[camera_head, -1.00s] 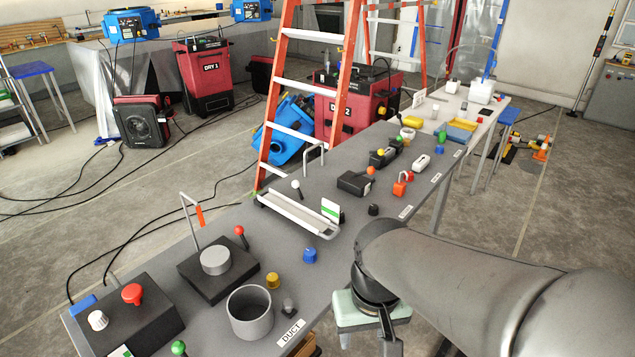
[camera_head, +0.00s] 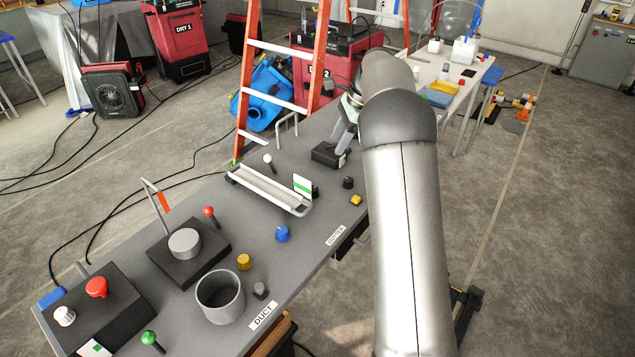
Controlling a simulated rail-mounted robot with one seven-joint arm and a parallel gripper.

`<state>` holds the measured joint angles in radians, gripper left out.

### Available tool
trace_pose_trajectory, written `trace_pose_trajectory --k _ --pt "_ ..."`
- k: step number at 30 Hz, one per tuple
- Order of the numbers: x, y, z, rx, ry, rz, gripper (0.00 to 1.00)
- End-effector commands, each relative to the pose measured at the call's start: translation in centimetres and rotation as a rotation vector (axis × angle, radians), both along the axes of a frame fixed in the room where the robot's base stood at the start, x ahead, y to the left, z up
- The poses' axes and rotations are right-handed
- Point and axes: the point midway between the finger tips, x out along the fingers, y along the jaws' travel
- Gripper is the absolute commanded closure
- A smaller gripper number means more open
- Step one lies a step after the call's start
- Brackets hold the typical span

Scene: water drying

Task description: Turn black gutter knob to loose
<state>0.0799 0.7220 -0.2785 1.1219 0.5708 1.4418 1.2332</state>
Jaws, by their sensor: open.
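A small black knob (camera_head: 348,183) stands on the grey bench near its right edge, beyond the GUTTER label (camera_head: 337,236). Another small dark knob (camera_head: 316,190) is partly behind a white and green card (camera_head: 302,186). The white gutter channel (camera_head: 270,189) lies left of the card. My gripper (camera_head: 341,142) is open, pointing down, and sits farther back than the black knob, beside a black box (camera_head: 326,156). My arm hides part of the gripper. I cannot tell how far its fingertips are above the bench. It appears empty.
A grey cup (camera_head: 220,297) stands nearer. An orange ladder (camera_head: 246,85) rises behind the bench. My arm hides the bench's farther right part.

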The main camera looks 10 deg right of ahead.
Motion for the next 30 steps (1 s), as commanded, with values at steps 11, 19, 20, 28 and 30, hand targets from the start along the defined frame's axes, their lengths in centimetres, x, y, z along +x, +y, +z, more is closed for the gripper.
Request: trace_pose_trajectory --k 11,19,20,28,30 --pt "0.0 2.9 -6.7 0.000 0.003 0.005 0.52" --pt "0.2 5.1 -12.0 -0.001 0.002 0.005 0.52" --pt "0.2 5.3 -12.4 -0.001 0.001 0.005 0.52" --pt "0.3 6.3 -15.1 -0.001 -0.002 0.005 0.52" --pt "0.3 6.4 -15.3 -0.001 -0.002 0.005 0.52"
